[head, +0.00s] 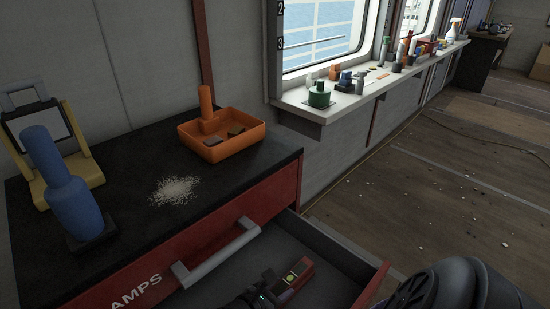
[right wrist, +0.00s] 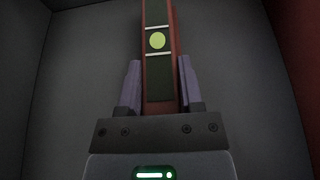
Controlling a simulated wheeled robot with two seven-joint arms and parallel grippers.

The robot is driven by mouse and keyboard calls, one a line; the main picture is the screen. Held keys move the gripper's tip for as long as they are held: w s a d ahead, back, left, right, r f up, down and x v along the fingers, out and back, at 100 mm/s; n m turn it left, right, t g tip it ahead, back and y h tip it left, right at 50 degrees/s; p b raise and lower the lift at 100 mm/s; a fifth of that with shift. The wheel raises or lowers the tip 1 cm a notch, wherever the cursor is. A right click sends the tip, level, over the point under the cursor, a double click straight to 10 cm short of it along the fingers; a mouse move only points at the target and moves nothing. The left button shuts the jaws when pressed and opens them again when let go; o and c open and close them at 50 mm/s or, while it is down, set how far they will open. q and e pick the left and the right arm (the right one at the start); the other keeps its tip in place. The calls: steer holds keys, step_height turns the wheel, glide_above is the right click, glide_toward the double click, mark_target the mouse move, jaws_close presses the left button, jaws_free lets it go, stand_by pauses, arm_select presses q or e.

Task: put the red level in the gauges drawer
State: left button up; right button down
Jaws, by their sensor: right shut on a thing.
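The red level (head: 301,272), with a dark face and a round yellow-green vial, is in my right gripper (head: 282,288). The level also shows in the right wrist view (right wrist: 158,82), where both purple fingers of the right gripper (right wrist: 158,70) are shut around it. The level is over or inside an open red drawer (head: 225,240) with a grey interior. I cannot tell whether it touches the drawer floor. The visible end of the drawer's label reads "AMPS". No drawer marked gauges shows. My left gripper is out of view.
On the black cabinet top (head: 130,150) stand an orange tray (head: 255,137) with a brush-like handle, a blue bottle-shaped object (head: 66,200) and a yellow stand (head: 86,170). Pale grit (head: 175,190) lies between them. A cluttered window sill (head: 340,105) runs right. Scraps litter the floor.

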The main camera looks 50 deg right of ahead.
steer(key=shift+p, duration=0.3)
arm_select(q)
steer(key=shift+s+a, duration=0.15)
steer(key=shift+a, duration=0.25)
arm_select(e)
steer(key=shift+f, duration=0.1)
steer(key=c, duration=0.7)
jaws_free()
steer(key=shift+f, duration=0.1)
steer(key=o, duration=0.5)
steer(key=shift+c, duration=0.2)
steer(key=shift+a+r, duration=0.25)
steer(key=shift+r, duration=0.15)
steer(key=p+v, duration=0.2)
steer(key=v, duration=0.8)
steer(key=shift+a, duration=0.2)
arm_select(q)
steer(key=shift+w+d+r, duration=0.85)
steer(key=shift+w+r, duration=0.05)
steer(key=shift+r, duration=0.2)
arm_select(e)
steer(key=shift+a+r, duration=0.15)
steer(key=shift+a, duration=0.35)
